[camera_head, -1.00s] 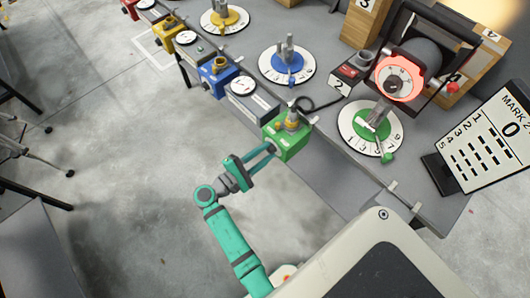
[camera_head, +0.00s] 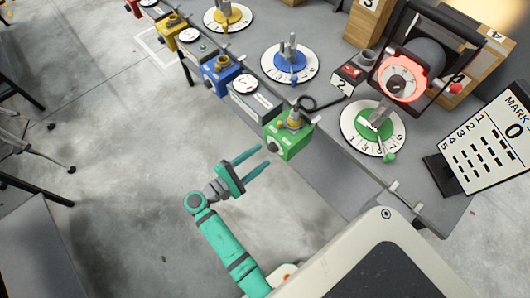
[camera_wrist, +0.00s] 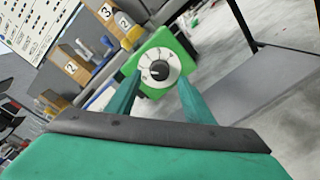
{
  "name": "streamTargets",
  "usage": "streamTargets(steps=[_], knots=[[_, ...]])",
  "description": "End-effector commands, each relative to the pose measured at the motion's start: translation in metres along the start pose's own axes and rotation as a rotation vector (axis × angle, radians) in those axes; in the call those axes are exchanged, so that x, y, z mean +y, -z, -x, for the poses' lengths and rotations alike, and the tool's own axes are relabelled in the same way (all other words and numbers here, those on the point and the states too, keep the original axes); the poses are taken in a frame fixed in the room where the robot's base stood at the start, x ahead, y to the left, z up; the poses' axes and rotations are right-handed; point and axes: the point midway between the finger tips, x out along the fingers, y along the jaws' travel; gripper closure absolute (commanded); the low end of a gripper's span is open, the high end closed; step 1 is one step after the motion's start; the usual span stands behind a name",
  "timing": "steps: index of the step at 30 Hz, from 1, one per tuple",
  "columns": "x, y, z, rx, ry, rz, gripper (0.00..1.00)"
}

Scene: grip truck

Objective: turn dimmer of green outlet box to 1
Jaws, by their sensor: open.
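The green outlet box (camera_head: 290,137) stands at the near edge of the grey table, with a brass-coloured fitting on top. In the wrist view the green box (camera_wrist: 183,51) shows its front face with a round white dial and a dark knob (camera_wrist: 157,71) in the middle. The marks on the dial are too small to read surely. My gripper (camera_head: 262,162) is open and empty, in front of the box and apart from it. In the wrist view its two teal fingers (camera_wrist: 158,98) point at the dial, one to each side below it.
A blue outlet box (camera_head: 220,75) and a yellow one (camera_head: 172,33) stand farther along the table edge. A green dial disc (camera_head: 373,122) lies right of the green box. A sign reading 0 (camera_head: 490,135) stands at the right.

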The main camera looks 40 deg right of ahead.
Motion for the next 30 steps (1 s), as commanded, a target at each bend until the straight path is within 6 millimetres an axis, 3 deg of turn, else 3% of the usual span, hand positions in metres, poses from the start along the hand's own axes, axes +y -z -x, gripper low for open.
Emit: streamTargets(steps=[6, 12, 30], knots=[[0.0, 0.0, 0.041, 0.002, -0.002, 0.0, 0.53], [0.0, 0.0, 0.062, 0.001, 0.0, -0.001, 0.53], [0.0, 0.0, 0.067, 0.0, 0.001, 0.0, 0.53]])
